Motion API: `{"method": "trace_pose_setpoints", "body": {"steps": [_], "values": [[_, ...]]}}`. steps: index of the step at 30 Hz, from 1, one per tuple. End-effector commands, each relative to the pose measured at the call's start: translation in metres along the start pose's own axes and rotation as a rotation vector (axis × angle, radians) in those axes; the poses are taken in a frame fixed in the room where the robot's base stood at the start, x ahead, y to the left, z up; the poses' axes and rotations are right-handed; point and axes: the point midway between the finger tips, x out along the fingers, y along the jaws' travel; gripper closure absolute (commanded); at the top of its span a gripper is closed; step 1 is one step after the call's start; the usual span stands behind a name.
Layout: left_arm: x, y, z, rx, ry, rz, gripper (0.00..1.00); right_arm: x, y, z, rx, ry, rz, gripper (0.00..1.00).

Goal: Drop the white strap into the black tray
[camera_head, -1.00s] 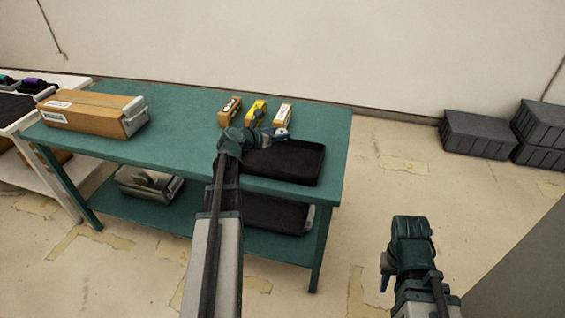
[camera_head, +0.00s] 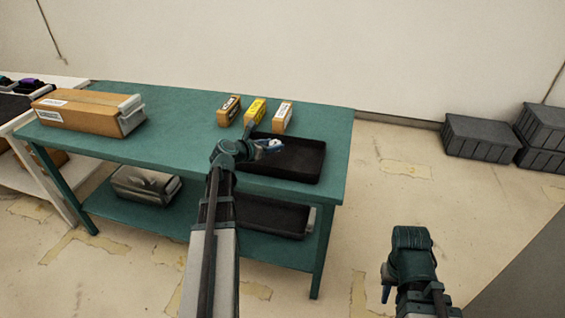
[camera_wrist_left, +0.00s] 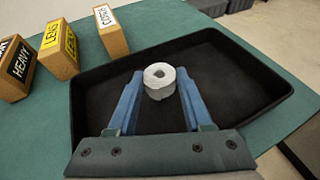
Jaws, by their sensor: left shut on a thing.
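The white strap (camera_wrist_left: 158,90) is a small rolled ring between the two blue fingers of my left gripper (camera_wrist_left: 159,84) in the left wrist view. In the head view the left gripper (camera_head: 268,147) holds the strap (camera_head: 274,144) above the black tray (camera_head: 315,165) on the green table. In the left wrist view the black tray (camera_wrist_left: 240,105) lies beneath the fingers and its visible floor is empty. My right gripper (camera_head: 386,293) hangs at the lower right, away from the table, and its jaw opening is not clear.
Three small labelled boxes (camera_head: 255,111) stand behind the tray. A long cardboard box (camera_head: 90,112) lies at the table's left. Another black tray (camera_head: 270,216) and a grey object (camera_head: 145,185) rest on the lower shelf. Grey crates (camera_head: 480,136) stand by the wall.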

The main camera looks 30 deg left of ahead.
Motion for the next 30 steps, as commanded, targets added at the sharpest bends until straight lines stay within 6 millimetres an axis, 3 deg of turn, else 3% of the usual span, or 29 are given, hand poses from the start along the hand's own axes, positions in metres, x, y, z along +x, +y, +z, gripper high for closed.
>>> {"method": "trace_pose_setpoints", "body": {"steps": [2,10,11,16,26,30], "values": [[0.003,0.0,-0.007,0.0,0.0,0.0,1.0,0.008,-0.001,-0.001,0.0,0.0,0.0,0.71],[0.003,0.0,-0.007,0.0,0.0,0.0,1.0,0.007,-0.001,0.0,0.0,0.0,0.0,0.71],[0.003,0.0,-0.007,0.0,0.0,0.0,0.48,0.007,-0.001,0.0,0.0,0.0,0.0,0.71],[0.003,0.0,-0.007,0.0,0.0,0.0,0.17,0.007,-0.001,0.0,0.0,0.0,0.0,0.71],[0.001,0.0,-0.006,0.0,0.0,0.0,0.15,0.006,-0.001,0.0,0.0,0.0,0.0,0.71],[-0.015,-0.001,-0.005,0.0,0.001,0.001,0.15,-0.001,0.0,0.0,0.0,0.0,0.0,0.71]]}}
